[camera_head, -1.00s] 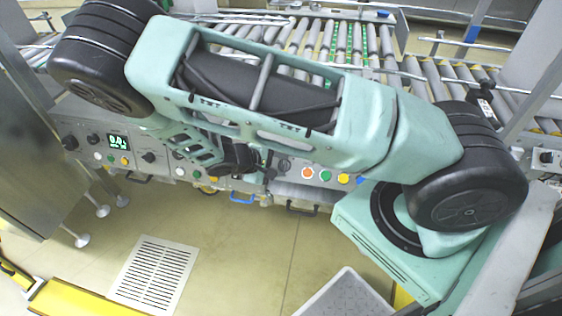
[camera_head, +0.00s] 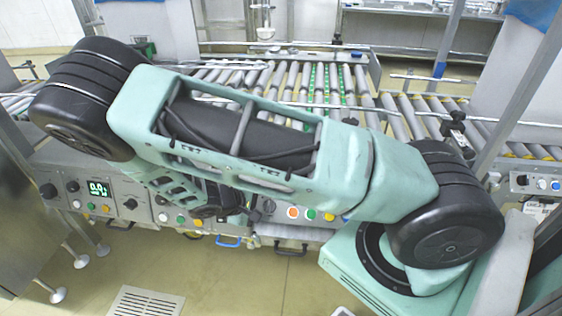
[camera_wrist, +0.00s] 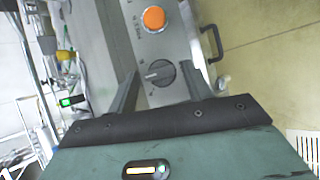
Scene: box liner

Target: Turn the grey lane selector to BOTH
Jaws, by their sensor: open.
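The lane selector, a round dark grey knob (camera_wrist: 161,74) with a pale pointer, sits on the grey panel in the wrist view. Its pointer is toward the left of that picture; the marks around it are too small to read. It also seems to show in the head view (camera_head: 268,207), just left of the orange button. My gripper (camera_wrist: 159,69) is open, with one finger on each side of the knob in the wrist view. I cannot tell whether the fingers touch it. In the head view my arm hides much of the panel and most of the gripper.
An orange button (camera_wrist: 154,19) is beside the knob, with green (camera_head: 311,215) and yellow buttons further along. A black handle (camera_wrist: 211,43) sticks out at the panel's edge. A roller conveyor (camera_head: 325,85) runs behind the panel. Open floor (camera_head: 240,280) lies in front.

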